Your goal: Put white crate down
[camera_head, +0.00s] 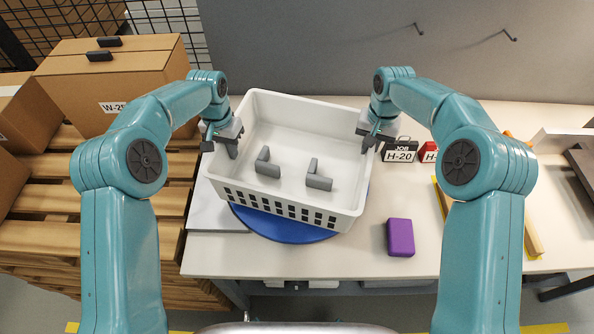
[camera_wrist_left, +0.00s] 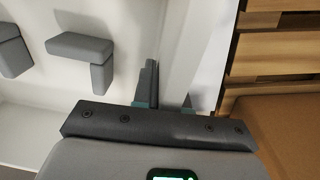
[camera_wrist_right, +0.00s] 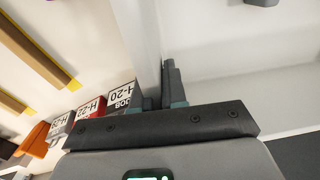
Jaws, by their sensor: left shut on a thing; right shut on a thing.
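The white crate (camera_head: 290,207) is in the middle of the head view, over a round blue disc (camera_head: 285,228) on the table. I cannot tell whether the crate touches the disc. Two grey L-shaped parts (camera_head: 318,176) (camera_head: 266,163) lie inside on its floor. My left gripper (camera_head: 231,148) is shut on the crate's left wall, and the wall shows between its fingers in the left wrist view (camera_wrist_left: 165,92). My right gripper (camera_head: 372,141) is shut on the crate's right wall, which also shows in the right wrist view (camera_wrist_right: 150,45). The fingertips are partly hidden by the wall.
A purple block (camera_head: 400,237) lies right of the crate on the white table (camera_head: 350,257). Labelled boxes (camera_head: 400,151) stand close to its right wall. Cardboard boxes (camera_head: 110,80) sit on wooden pallets (camera_head: 40,235) at left. A grey partition (camera_head: 300,50) stands behind.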

